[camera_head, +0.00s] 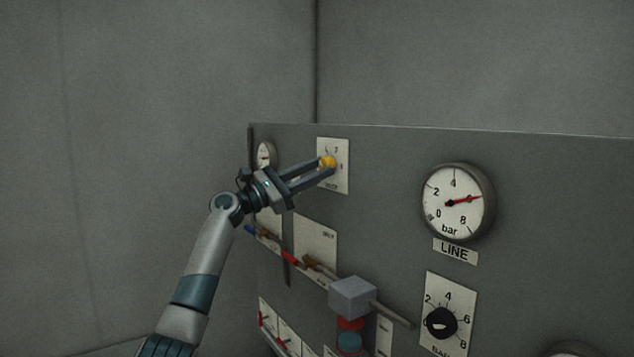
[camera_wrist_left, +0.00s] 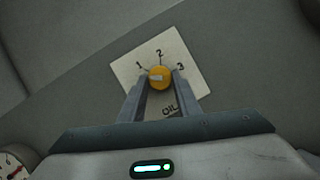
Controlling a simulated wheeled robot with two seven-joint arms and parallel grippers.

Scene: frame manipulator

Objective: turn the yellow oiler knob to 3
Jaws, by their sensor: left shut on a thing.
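The yellow oiler knob (camera_head: 327,162) sits on a white plate (camera_head: 339,183) high on the left part of the grey panel. In the left wrist view the knob (camera_wrist_left: 160,74) shows at the centre of its plate (camera_wrist_left: 184,52), which is marked 1, 2, 3 and OIL. A pale mark on the knob lies toward its left side; I cannot tell exactly which number it points to. My left gripper (camera_head: 325,170) reaches in from the left and is shut on the knob, one finger on each side. My right gripper is not in view.
A LINE gauge (camera_head: 457,202) and a black bar knob (camera_head: 441,323) are on the panel at the right. A grey block with a rod (camera_head: 352,297) juts out lower down. A small gauge (camera_head: 265,155) is behind my left wrist. Small levers are below.

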